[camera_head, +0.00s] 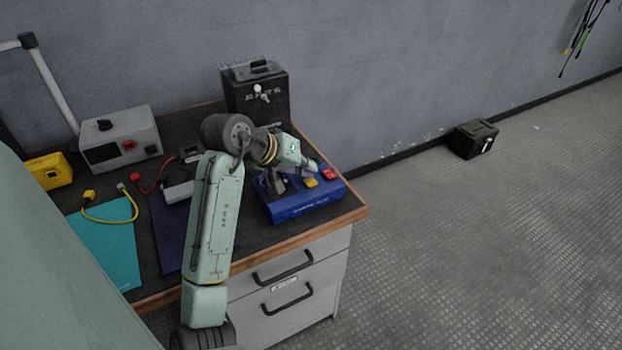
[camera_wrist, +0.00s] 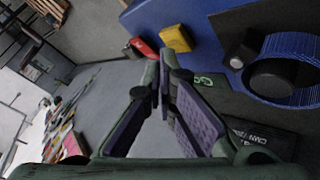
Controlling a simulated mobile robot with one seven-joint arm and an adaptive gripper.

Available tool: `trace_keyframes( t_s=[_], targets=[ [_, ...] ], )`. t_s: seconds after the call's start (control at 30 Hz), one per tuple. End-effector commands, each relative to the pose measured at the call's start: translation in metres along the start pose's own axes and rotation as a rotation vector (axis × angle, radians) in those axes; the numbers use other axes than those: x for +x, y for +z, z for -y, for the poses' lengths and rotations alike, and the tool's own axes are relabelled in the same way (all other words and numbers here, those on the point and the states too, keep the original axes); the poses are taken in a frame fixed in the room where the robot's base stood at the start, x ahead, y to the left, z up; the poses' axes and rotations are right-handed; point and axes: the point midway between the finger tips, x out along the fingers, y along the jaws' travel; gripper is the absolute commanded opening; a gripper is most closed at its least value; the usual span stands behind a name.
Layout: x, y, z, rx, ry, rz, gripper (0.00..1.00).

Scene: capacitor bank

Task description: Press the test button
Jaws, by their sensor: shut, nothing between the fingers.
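A blue box (camera_head: 306,208) sits at the right front of the bench, with a yellow button (camera_head: 311,183) and a red button (camera_head: 329,174) on its right part. I cannot read which is the test button. My gripper (camera_head: 314,167) is shut and empty, with its tips close by the red and yellow buttons. In the wrist view, the fingers (camera_wrist: 164,70) come together just below the red button (camera_wrist: 144,48) and the yellow button (camera_wrist: 175,39). I cannot tell whether they touch. A black knob (camera_wrist: 274,78) shows on the box at the right; my arm partly hides the box in the head view.
A black case (camera_head: 258,95) stands at the bench's back. A teal mat (camera_head: 106,240) and a dark mat (camera_head: 170,235) lie in front. Another black case (camera_head: 472,139) is on the open floor.

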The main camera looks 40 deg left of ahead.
Motion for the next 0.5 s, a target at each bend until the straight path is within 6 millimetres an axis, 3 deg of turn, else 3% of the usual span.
trace_keyframes(
  t_s=[0.5],
  targets=[
    [-0.029, -0.021, -0.022, 0.0, 0.001, 0.001, 0.0]
  ],
)
